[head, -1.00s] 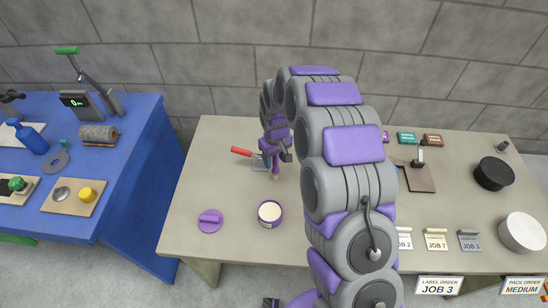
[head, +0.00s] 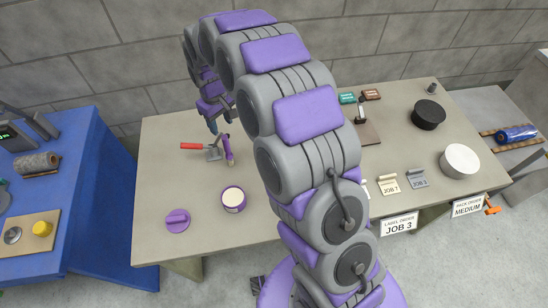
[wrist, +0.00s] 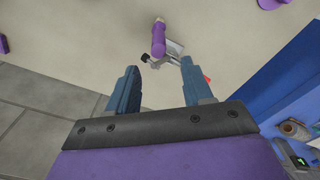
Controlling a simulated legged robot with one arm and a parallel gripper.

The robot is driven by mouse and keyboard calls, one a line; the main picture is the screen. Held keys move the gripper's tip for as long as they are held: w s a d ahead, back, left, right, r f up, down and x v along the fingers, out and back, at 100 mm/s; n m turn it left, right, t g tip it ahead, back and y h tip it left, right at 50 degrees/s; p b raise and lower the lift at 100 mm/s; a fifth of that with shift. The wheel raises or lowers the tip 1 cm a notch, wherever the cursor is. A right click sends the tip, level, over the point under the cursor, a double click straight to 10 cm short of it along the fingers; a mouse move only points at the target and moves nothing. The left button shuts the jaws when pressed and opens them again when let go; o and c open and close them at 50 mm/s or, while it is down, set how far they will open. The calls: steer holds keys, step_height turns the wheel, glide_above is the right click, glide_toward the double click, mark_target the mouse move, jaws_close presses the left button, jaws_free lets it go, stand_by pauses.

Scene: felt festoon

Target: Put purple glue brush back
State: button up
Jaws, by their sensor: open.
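The purple glue brush (head: 228,149) is on the grey table, its handle against or just beside a metal tool with a red handle (head: 194,146). I cannot tell whether it lies flat or leans. In the wrist view the brush (wrist: 158,42) shows its purple handle and pale tip, beyond the fingertips. My gripper (head: 212,126) is above and behind the brush, apart from it. Its blue-grey fingers are open and empty in the wrist view (wrist: 160,76). The purple glue pot (head: 233,199) stands open with cream glue inside. Its purple lid (head: 177,220) lies left of it.
A blue table (head: 82,215) stands to the left, with a roll and a board with a yellow piece. On the grey table's right are a black round item (head: 428,114), a white round item (head: 460,160) and job cards. The table's front left is clear around pot and lid.

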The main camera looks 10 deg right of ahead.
steer(key=s+d+r+m+g, duration=0.15)
steer(key=s+d+r, duration=0.3)
steer(key=s, duration=0.45)
steer(key=s+d+r+m, duration=0.2)
steer(key=s+d+r, duration=0.25)
steer(key=s, duration=0.45)
steer(key=s+d+r+m, duration=0.1)
steer(key=s+d+r, duration=0.3)
steer(key=s, duration=0.5)
steer(key=s+d+f+m, duration=0.1)
steer(key=s+d+m, duration=0.1)
steer(key=s, duration=1)
steer(key=shift+s+d+f+g, duration=0.2)
steer(key=shift+d+g, duration=0.15)
steer(key=shift+d, duration=0.15)
steer(key=shift+m, duration=0.25)
steer(key=shift+c, duration=0.7)
steer(key=shift+d, duration=0.1)
